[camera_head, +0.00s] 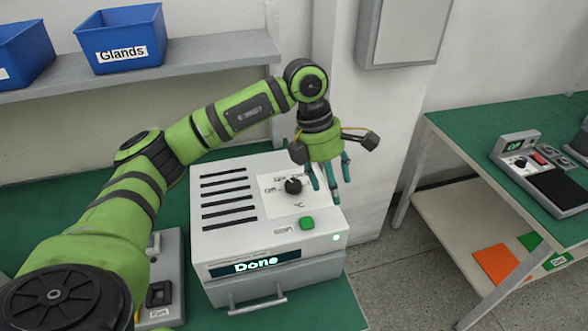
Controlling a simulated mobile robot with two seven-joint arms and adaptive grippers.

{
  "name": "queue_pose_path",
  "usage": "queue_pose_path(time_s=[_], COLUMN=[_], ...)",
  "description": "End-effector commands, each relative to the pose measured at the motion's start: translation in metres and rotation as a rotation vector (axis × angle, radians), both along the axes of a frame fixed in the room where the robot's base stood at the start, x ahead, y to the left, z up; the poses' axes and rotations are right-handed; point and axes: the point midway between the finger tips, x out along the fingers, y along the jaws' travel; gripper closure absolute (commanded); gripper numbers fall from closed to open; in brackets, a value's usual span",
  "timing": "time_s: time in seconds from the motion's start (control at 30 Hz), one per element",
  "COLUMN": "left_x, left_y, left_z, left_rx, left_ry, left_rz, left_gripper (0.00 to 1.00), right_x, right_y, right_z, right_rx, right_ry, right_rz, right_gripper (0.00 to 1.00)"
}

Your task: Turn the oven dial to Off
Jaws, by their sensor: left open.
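The oven (260,240) is a white box with slots on top, a front handle and a front display that reads "Done". Its black dial (293,186) sits on a white panel on the top, with small labels around it that are too small to read surely. A green button (307,223) is in front of the dial. My left gripper (330,185) is open and points down just right of the dial, its teal fingers beside it. I cannot tell whether a finger touches the dial. My right gripper is not in view.
The oven stands on a green bench (345,312). A grey device (163,280) with a switch stands left of it, partly behind my arm. A blue "Glands" bin (120,40) is on the shelf above. A white column (365,130) stands close behind the gripper.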

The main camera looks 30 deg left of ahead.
Motion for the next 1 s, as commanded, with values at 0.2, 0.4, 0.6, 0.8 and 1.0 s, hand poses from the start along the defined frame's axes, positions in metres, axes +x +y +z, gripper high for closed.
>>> queue_pose_path(time_s=[0.2, 0.4, 0.6, 0.8, 1.0], left_x=[-0.005, -0.008, -0.008, -0.007, -0.006], left_y=[0.082, 0.090, 0.089, 0.089, 0.088], left_z=[0.023, 0.008, -0.022, -0.041, -0.045], left_rx=[0.271, 0.300, 0.298, 0.297, 0.296], left_ry=[0.053, 0.068, 0.065, 0.063, 0.060], left_rz=[0.085, 0.095, 0.093, 0.094, 0.093], left_gripper=[0.38, 0.38, 0.38, 0.38, 0.38], right_x=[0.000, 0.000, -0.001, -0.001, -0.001], right_y=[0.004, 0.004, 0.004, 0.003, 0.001], right_z=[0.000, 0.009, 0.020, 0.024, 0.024], right_rx=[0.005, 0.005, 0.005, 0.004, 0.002], right_ry=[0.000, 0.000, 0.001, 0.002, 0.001], right_rz=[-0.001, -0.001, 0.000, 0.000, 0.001], right_gripper=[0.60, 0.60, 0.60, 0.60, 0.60])
